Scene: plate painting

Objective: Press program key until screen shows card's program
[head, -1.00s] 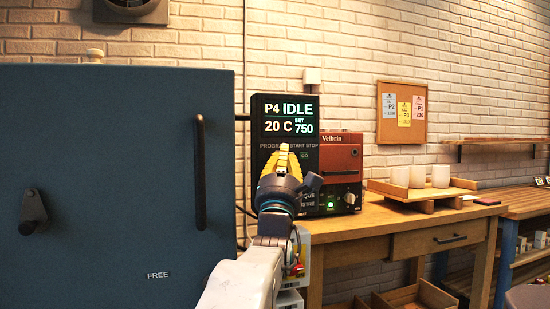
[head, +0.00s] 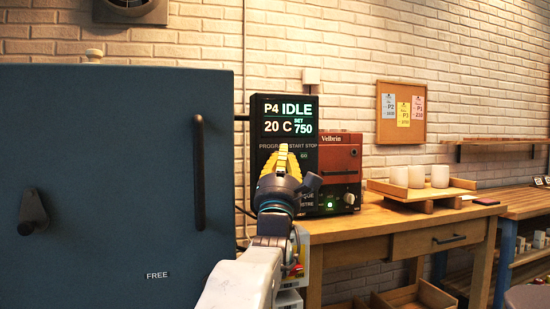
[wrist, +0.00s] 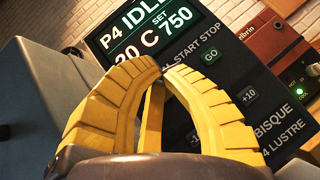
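The dark control panel (head: 257,165) stands right of the blue kiln. Its screen (head: 286,117) reads P4, IDLE, 20 C, SET 750; the screen also shows in the wrist view (wrist: 145,35). My gripper (head: 284,147) has yellow fingers in front of the panel, just below the PROGRAM START STOP labels. In the wrist view its fingertips (wrist: 163,72) come together, with nothing between them. The fingers hide the program key; whether they touch it I cannot tell. The GO key (wrist: 210,57) and +10 key (wrist: 249,95) show. Cards for P2 (head: 388,105), P3 (head: 403,114) and P1 (head: 418,109) hang at right.
The blue kiln door (head: 100,170) with its dark handle (head: 199,172) fills the left. A red-brown Velbrin unit (head: 340,165) with a green light stands beside the panel. A wooden table (head: 365,222) carries a tray of white cups (head: 420,188). The cards are on a corkboard (head: 402,135).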

